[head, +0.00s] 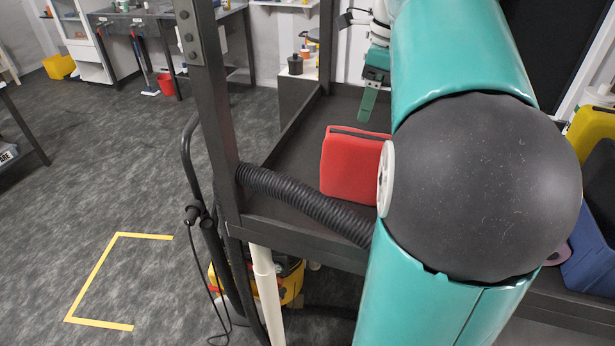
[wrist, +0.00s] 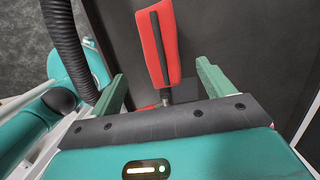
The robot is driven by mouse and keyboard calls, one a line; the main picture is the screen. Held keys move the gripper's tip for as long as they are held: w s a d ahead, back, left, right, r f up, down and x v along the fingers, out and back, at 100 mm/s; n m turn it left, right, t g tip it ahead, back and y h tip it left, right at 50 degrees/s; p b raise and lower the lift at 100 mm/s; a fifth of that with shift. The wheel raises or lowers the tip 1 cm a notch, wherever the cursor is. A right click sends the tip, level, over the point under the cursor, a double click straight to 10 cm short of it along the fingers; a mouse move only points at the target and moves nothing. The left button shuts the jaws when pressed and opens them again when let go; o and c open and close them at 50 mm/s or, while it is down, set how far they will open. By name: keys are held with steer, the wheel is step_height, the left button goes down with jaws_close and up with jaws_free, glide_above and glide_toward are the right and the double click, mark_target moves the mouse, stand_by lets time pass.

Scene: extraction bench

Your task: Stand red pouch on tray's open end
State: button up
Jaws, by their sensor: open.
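The red pouch (head: 350,165) stands on the dark bench top, left of my arm in the head view. A dark strip runs along its upper edge, and my arm hides its right side. In the wrist view the pouch (wrist: 148,50) shows from above, ahead of my gripper (wrist: 160,76). The two green fingers are wide apart, with nothing held between them. In the head view my gripper (head: 369,100) shows partly, behind the pouch. I cannot clearly make out the tray; my arm covers much of the bench's right part.
Yellow (head: 592,125) and blue (head: 592,255) items stand at the right edge, partly hidden. A dark upright post (head: 212,110) and a ribbed black hose (head: 310,205) stand close on the left. Small containers (head: 296,64) sit at the back. Open floor lies left.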

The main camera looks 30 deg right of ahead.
steer(key=s+a+f+n+t, duration=0.1)
steer(key=s+a+f+n, duration=0.2)
steer(key=a+n, duration=0.6)
steer(key=s+a+f+n+t, duration=0.1)
steer(key=s+a+f+n, duration=0.2)
steer(key=a+f+n, duration=0.3)
steer(key=s+a+f+n+t+h, duration=0.1)
steer(key=a+f+n, duration=0.4)
steer(key=a+n, duration=0.7)
steer(key=s+n+t, duration=0.1)
steer(key=s, duration=0.1)
steer(key=shift+s+a, duration=0.35)
steer(key=shift+a, duration=0.05)
steer(key=shift+f, duration=0.1)
steer(key=c, duration=1)
steer(key=shift+s+d, duration=0.1)
steer(key=shift+d, duration=0.1)
